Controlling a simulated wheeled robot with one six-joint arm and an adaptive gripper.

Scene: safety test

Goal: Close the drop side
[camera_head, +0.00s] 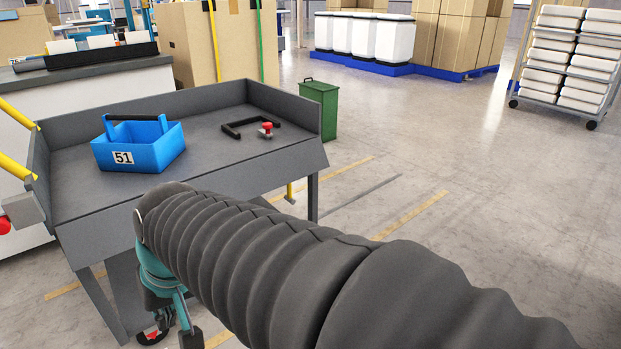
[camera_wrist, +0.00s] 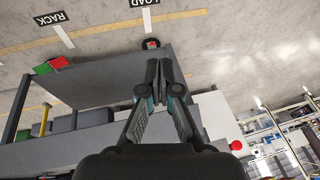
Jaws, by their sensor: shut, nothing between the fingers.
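The grey bench-like cart (camera_head: 85,188) has raised walls at its back and sides. Its drop side (camera_head: 200,190) is the grey panel along the near edge, hanging down outward below the top. My gripper (camera_wrist: 160,68) is shut and empty, with its fingertips together in the wrist view. In the head view my arm covers part of the panel, and the gripper is low in front of the cart, mostly hidden. A broad grey surface of the cart (camera_wrist: 105,85) lies beside and behind the fingers in the wrist view. I cannot tell whether they touch it.
A blue tote (camera_head: 155,153) marked 51 sits on the cart top, with a black bracket (camera_head: 233,131) and a red-topped part (camera_head: 267,128) to its right. A green bin (camera_head: 320,110) stands behind the right corner. The floor at right is clear.

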